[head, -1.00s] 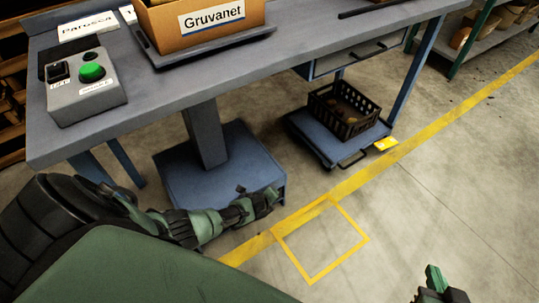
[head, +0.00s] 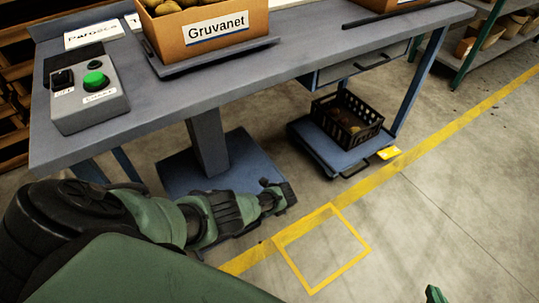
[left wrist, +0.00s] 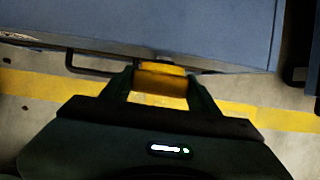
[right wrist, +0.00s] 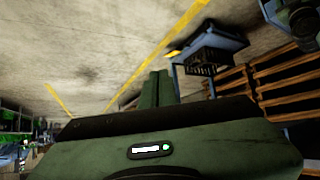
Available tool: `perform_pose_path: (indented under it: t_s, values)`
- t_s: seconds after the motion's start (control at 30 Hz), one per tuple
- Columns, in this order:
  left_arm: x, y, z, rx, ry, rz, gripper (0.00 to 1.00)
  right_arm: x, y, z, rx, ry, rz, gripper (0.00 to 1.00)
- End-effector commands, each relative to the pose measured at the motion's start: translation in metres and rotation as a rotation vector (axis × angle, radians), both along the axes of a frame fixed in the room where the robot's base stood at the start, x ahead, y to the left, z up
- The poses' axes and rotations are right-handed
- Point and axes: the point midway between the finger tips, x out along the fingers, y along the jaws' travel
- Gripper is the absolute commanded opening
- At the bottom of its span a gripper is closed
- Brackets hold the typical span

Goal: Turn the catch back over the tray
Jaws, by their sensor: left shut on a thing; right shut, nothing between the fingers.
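A yellow catch piece (left wrist: 160,85) lies between the fingers of my left gripper (left wrist: 161,92) in the left wrist view, at the front edge of a blue tray-like base (left wrist: 200,30). A black bar handle (left wrist: 90,68) is just left of it. In the head view my left gripper (head: 284,194) is at the front right corner of the blue base (head: 240,155) under the table and hides the piece. My right gripper (right wrist: 157,88) is shut and empty in the right wrist view. In the head view only its green tip (head: 435,294) shows, low at the right.
A second blue platform (head: 318,152) holds a black crate (head: 350,118), with a yellow tab (head: 389,153) at its front corner. The table (head: 200,85) stands above, with a button box (head: 88,97) and potato box (head: 215,35). The right floor is clear, with a yellow square (head: 322,248).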

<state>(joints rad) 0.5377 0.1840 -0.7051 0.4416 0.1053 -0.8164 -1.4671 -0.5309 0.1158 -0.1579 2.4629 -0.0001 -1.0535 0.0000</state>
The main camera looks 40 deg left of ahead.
Motion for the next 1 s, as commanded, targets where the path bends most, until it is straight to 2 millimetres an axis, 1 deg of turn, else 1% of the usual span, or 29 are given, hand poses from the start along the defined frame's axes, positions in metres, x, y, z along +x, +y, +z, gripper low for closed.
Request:
perform_pose_path:
  t_s: [0.1,0.2,0.6,0.63,0.67,0.7,1.0]
  values:
    - [-0.001,-0.003,-0.002,0.007,0.027,-0.001,0.00,0.009,0.004,0.007,0.013,-0.057,0.005,0.00]
    - [-0.001,-0.002,-0.002,0.011,0.038,0.000,0.00,0.013,0.005,0.011,0.019,-0.084,0.006,0.00]
    - [-0.002,-0.002,-0.001,0.015,0.045,0.000,0.00,0.015,0.006,0.014,0.022,-0.097,0.007,0.00]
    - [-0.002,-0.002,-0.001,0.015,0.045,0.000,0.63,0.015,0.006,0.014,0.022,-0.097,0.007,0.00]
    - [-0.001,-0.002,-0.001,0.015,0.045,0.000,0.71,0.015,0.006,0.014,0.022,-0.097,0.007,0.00]
    - [-0.001,-0.002,-0.001,0.015,0.044,0.000,0.82,0.015,0.006,0.014,0.022,-0.097,0.007,0.00]
    - [0.000,-0.001,0.000,0.016,0.041,0.000,0.82,0.015,0.006,0.014,0.022,-0.097,0.006,0.00]
